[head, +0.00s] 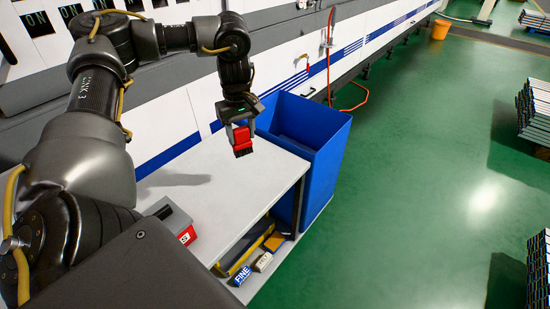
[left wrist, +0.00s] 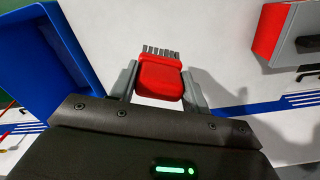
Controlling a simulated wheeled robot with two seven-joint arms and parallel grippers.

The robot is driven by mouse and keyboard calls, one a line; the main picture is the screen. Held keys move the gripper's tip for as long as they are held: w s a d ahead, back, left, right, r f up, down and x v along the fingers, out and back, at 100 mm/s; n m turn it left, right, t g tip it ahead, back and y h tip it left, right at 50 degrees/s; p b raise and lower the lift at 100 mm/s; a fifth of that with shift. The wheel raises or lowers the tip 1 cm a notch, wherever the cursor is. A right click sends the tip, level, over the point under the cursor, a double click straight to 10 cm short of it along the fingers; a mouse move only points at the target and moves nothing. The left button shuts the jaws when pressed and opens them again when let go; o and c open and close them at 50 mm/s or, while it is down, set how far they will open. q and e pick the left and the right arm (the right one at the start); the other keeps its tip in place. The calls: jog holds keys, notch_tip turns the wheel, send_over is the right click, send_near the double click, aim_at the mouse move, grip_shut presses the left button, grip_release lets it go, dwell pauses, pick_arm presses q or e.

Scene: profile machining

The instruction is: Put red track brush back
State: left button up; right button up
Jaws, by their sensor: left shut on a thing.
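My left gripper (head: 240,128) is shut on the red track brush (head: 242,141), a red block with dark bristles. It holds the brush above the far right part of the white table top (head: 220,185), bristles downward. In the left wrist view the brush (left wrist: 160,78) sits between the two grey fingers (left wrist: 160,90), its bristles pointing away from the gripper. My right gripper is not in view.
A blue bin (head: 317,145) stands against the table's right side. A grey and red box (head: 178,222) is at the table's near left. A lower shelf holds a block marked FINE (head: 241,274) and other items.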

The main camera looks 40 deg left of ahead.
pick_arm(q)
jog(key=w+d+f, duration=0.2)
jog(key=w+f, duration=0.7)
jog(key=w, duration=0.3)
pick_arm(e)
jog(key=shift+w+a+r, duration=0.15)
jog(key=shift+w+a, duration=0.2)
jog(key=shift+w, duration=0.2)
pick_arm(q)
jog(key=f, duration=0.3)
jog(key=shift+w+f, duration=0.2)
jog(key=shift+w, duration=0.1)
jog(key=shift+f, duration=0.1)
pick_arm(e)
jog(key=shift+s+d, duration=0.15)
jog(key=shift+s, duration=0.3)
pick_arm(q)
jog(key=shift+d, duration=0.1)
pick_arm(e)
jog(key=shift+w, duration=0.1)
pick_arm(q)
jog(key=o, duration=0.9)
jog(key=shift+f, duration=0.15)
jog(key=shift+o, duration=0.2)
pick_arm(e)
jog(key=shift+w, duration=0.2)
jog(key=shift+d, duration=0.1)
